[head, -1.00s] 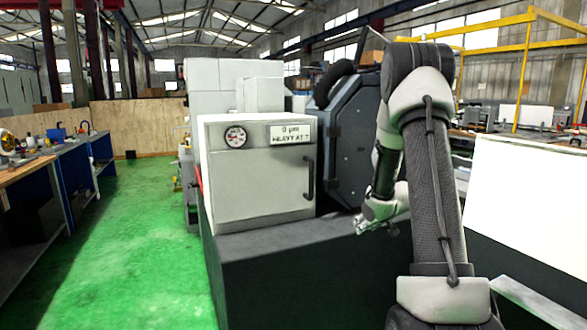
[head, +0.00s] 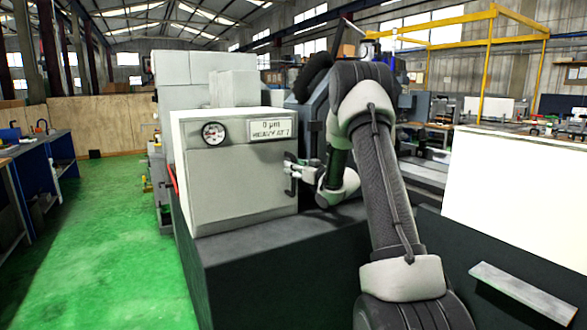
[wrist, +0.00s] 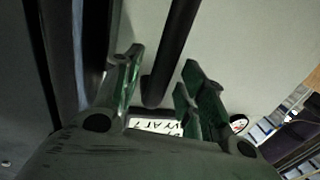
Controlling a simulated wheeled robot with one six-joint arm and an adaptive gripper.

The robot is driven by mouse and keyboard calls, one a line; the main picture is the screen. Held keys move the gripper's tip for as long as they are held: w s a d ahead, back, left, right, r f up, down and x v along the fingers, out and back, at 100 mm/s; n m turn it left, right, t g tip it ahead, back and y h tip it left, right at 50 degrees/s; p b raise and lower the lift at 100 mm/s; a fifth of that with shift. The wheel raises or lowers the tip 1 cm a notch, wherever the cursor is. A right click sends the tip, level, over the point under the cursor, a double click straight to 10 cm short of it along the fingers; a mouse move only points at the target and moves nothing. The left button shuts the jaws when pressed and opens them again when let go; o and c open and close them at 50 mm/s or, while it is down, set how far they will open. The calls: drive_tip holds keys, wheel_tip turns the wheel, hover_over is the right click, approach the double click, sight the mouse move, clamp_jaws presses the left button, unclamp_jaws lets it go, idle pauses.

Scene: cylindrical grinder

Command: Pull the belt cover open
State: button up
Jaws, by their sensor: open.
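The pale box-shaped cover (head: 235,185) stands on the dark machine bed, with a round gauge and a label on its front. It looks shut. Its dark upright handle (head: 290,178) is at the front's right edge, partly hidden by my gripper. My gripper (head: 291,170) is open at the handle. In the wrist view, the handle (wrist: 174,45) is a dark bar that runs down between the two green-padded fingers of my gripper (wrist: 163,78). I cannot tell whether either finger touches it. Part of the label (wrist: 158,127) shows below the bar's end.
The dark machine bed (head: 255,265) lies below and in front of the cover. A large white panel (head: 515,195) is at right. The green floor (head: 110,240) is clear at left, beside a blue workbench (head: 45,170).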

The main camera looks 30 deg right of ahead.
drive_tip(key=shift+w+a, duration=0.1)
drive_tip(key=shift+w, duration=0.45)
clamp_jaws()
drive_tip(key=shift+s, duration=0.15)
